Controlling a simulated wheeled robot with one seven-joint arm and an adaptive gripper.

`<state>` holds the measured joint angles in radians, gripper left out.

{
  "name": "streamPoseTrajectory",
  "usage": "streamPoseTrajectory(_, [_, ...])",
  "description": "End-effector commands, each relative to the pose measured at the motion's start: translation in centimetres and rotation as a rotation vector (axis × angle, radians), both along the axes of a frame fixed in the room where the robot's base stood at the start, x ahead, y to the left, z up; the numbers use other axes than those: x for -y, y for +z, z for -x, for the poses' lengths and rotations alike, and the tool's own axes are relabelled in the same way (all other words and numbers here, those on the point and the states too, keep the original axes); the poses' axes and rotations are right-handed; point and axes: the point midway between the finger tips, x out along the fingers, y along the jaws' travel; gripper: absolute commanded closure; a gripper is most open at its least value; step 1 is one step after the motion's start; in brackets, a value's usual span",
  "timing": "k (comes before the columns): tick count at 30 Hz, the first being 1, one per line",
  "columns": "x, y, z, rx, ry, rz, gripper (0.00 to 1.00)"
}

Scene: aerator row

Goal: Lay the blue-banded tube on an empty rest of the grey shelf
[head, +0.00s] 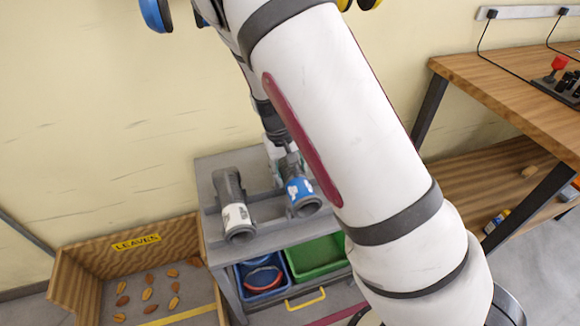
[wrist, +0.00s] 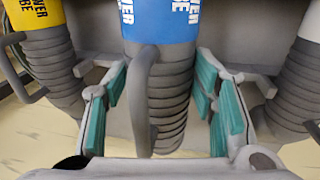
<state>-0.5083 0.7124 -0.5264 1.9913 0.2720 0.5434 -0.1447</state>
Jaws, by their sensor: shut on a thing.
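The blue-banded tube (head: 300,188) is grey and ribbed with a side handle. It lies along the grey shelf (head: 203,172), on or just above it; I cannot tell which. In the wrist view the blue-banded tube (wrist: 167,85) is between the teal-padded fingers of my gripper (wrist: 163,100), which is shut on it. In the head view my gripper (head: 282,150) is small and partly hidden by my arm. A white-banded tube (head: 236,210) lies to its left on the shelf. A yellow-banded tube (wrist: 45,65) shows in the wrist view. My arm hides the shelf's right part.
Under the shelf top are a blue bin (head: 262,278) and a green bin (head: 318,256). A box labelled LEAVES (head: 75,280) stands at lower left. A wooden workbench (head: 500,90) stands at right. The wall is close behind the shelf.

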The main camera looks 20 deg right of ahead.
Motion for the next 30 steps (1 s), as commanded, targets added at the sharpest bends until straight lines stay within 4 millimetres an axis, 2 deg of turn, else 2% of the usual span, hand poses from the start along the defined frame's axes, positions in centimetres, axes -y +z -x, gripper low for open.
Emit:
streamPoseTrajectory(15, [0.0,-3.1,-0.1,0.001,0.000,0.000,0.90])
streamPoseTrajectory(30, [0.0,-3.5,0.0,0.001,0.000,0.001,0.90])
